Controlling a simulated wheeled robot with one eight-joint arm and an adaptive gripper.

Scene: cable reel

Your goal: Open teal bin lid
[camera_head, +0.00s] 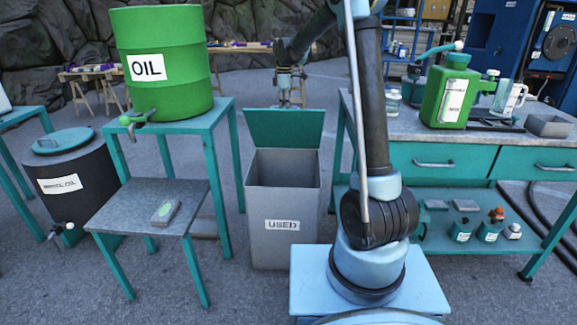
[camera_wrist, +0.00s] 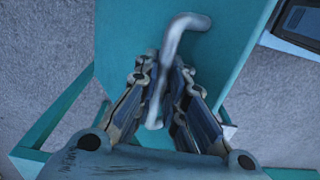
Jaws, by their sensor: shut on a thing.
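The grey bin (camera_head: 283,190) labelled "USED" stands on the ground left of my arm's base. Its teal lid (camera_head: 285,128) is raised at the back of the bin, close to upright, and the bin's mouth is uncovered. My gripper (camera_head: 290,101) is at the lid's top edge, on its far side, partly hidden by the lid. In the wrist view my gripper (camera_wrist: 163,95) has its fingers on both sides of a bent grey handle (camera_wrist: 185,22) on the teal lid (camera_wrist: 120,35), shut on it. The handle is hidden in the head view.
A green oil drum (camera_head: 163,60) stands on a teal stand (camera_head: 218,118) left of the bin. A workbench (camera_head: 425,153) with a green can (camera_head: 452,95) is on the right. A dark barrel (camera_head: 85,190) stands at far left. Open ground lies behind the bin.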

